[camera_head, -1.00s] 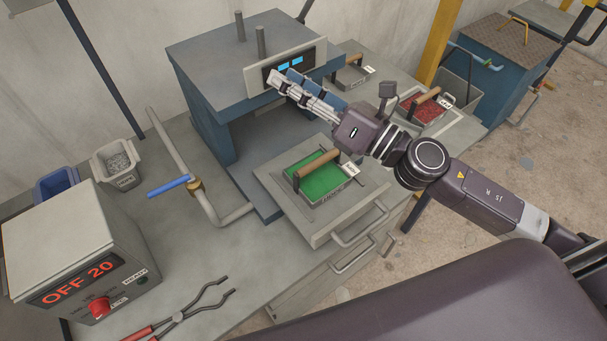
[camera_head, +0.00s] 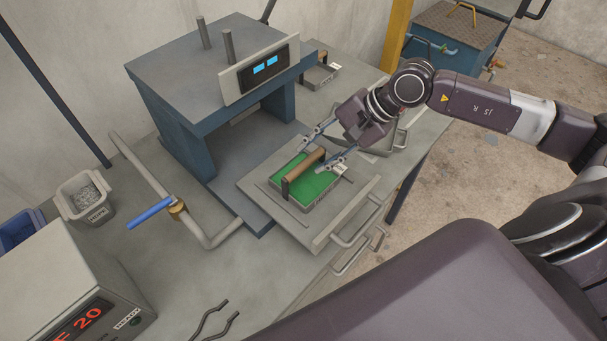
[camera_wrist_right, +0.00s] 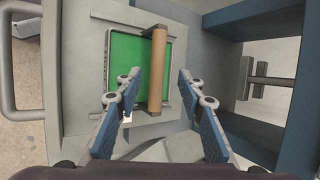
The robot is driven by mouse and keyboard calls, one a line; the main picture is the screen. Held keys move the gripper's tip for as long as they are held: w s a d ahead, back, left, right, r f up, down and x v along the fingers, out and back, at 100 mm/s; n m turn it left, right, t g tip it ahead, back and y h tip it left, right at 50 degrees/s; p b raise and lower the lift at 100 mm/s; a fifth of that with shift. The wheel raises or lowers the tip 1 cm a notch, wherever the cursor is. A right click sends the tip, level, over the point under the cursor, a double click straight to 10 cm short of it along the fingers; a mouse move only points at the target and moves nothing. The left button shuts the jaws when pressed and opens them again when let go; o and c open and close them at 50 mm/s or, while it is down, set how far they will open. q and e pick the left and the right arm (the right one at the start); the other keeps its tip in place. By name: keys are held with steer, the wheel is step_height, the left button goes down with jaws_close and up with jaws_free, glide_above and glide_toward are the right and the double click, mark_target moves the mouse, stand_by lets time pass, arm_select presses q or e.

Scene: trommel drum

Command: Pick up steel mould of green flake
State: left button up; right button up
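The steel mould of green flake (camera_head: 318,189) is a shallow grey tray filled with green. It rests on a flat grey plate (camera_head: 257,180) in front of the blue press. A wooden bar handle (camera_head: 304,173) spans the mould. My right gripper (camera_head: 316,151) is open near the far right end of the handle. In the right wrist view, the fingers (camera_wrist_right: 158,75) lie on either side of the handle (camera_wrist_right: 157,95), with the green flake (camera_wrist_right: 126,55) beside it. I cannot tell whether the fingertips are level with the handle or above it. My left gripper is out of view.
The blue press (camera_head: 205,65) stands behind the plate. Another handled mould (camera_head: 321,73) sits beyond it. A pipe with a blue lever (camera_head: 150,212) runs at left. A control box (camera_head: 75,275), a grey bin (camera_head: 84,196) and tongs (camera_head: 212,318) are also on the bench.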

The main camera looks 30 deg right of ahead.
mark_target(307, 163)
steer(key=p+x, duration=0.2)
steer(key=x, duration=0.2)
steer(key=shift+s+d+f+p, duration=0.1)
steer(key=shift+p, duration=0.2)
steer(key=shift+w+a+f, duration=0.2)
steer(key=shift+a+f, duration=0.05)
steer(key=shift+f, duration=0.35)
steer(key=shift+c, duration=0.6)
jaws_close()
steer(key=shift+r, duration=0.15)
